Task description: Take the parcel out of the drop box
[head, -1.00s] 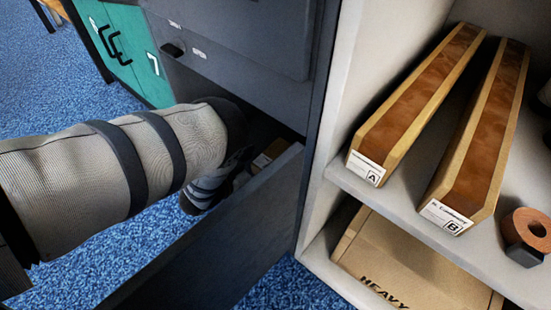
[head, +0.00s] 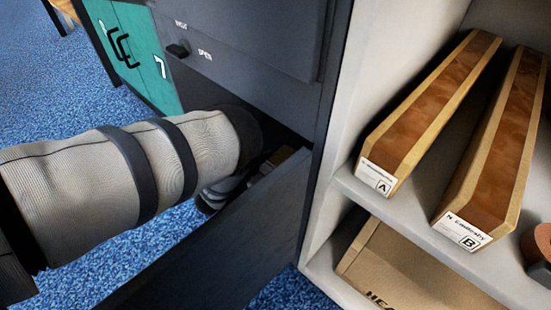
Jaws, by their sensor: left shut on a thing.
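The drop box (head: 245,65) is a dark grey cabinet with its flap (head: 225,245) tilted open toward me. My left arm comes in from the left and bends down behind the flap. My left gripper (head: 255,178) is in the opening, mostly hidden by my arm and the flap. It is shut on the parcel (head: 283,157), of which only a small brown part shows in the dark gap. How the fingers sit on it is hidden. My right gripper is not in view.
A pale shelf unit (head: 327,180) stands right of the box, holding two long cartons marked A (head: 425,110) and B (head: 498,155), and a tape roll (head: 541,243). A flat carton (head: 400,275) lies below. A green cabinet (head: 140,50) stands left. Blue carpet is open at left.

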